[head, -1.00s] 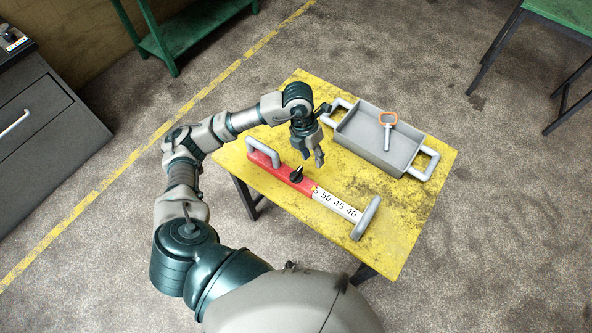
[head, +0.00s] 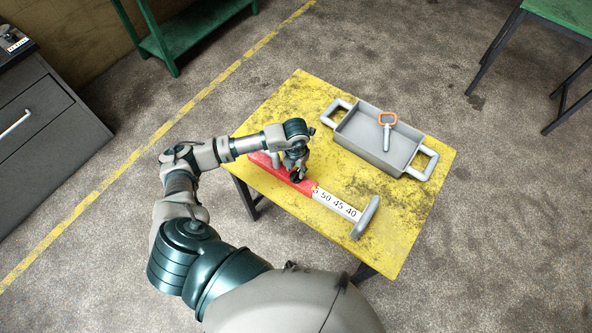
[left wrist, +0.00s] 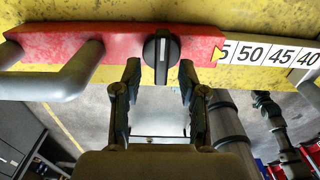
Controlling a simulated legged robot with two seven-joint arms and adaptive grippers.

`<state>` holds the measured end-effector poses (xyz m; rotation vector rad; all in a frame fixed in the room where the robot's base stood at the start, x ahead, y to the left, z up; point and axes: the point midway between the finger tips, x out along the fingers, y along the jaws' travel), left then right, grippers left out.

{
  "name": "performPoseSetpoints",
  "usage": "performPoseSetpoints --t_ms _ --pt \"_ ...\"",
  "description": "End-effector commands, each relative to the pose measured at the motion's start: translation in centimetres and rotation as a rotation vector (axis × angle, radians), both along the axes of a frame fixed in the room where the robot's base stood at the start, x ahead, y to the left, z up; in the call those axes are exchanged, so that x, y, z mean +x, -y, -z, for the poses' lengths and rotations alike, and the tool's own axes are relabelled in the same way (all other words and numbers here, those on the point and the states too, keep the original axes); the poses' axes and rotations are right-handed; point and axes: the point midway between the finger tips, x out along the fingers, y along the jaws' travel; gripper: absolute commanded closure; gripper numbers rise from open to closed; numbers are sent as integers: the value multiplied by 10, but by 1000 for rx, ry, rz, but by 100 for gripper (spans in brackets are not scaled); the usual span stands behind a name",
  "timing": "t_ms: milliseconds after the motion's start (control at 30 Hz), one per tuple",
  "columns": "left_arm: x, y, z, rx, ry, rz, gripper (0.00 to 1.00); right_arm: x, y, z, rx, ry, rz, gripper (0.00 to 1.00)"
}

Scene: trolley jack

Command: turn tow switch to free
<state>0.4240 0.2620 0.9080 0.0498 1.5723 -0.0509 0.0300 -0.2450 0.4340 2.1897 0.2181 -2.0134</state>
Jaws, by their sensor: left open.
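The tow switch, a black knob (left wrist: 160,58) with a white line, sits on the red part of the tow bar (left wrist: 115,45). In the left wrist view the line runs up and down, across the bar's length. My left gripper (left wrist: 158,80) is open, with one finger to each side of the knob's lower end; I cannot tell whether they touch it. In the head view my left gripper (head: 296,178) is over the red part (head: 309,187) and largely hides the knob. No "free" marking is readable. My right gripper is not in view.
The bar's white scale (head: 338,205) shows 50, 45 and 40 and ends in a grey handle (head: 365,217). A grey tray (head: 365,147) with an orange-ringed pin (head: 387,130) stands behind it on the yellow table (head: 415,225). A grey handle (left wrist: 68,75) rises left of the knob.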

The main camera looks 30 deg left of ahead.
Motion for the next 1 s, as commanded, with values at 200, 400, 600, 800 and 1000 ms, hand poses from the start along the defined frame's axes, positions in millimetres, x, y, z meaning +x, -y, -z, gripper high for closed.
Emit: performPoseSetpoints --t_ms 200,400,600,800,1000 --pt "0 1 18 -1 0 0 58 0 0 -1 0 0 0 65" --pt "0 1 19 0 1 1 58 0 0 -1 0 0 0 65" --pt "0 1 19 0 1 1 88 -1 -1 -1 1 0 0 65" --pt "0 0 19 0 1 0 100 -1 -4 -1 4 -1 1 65" --pt "0 0 20 1 1 19 100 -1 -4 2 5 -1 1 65"
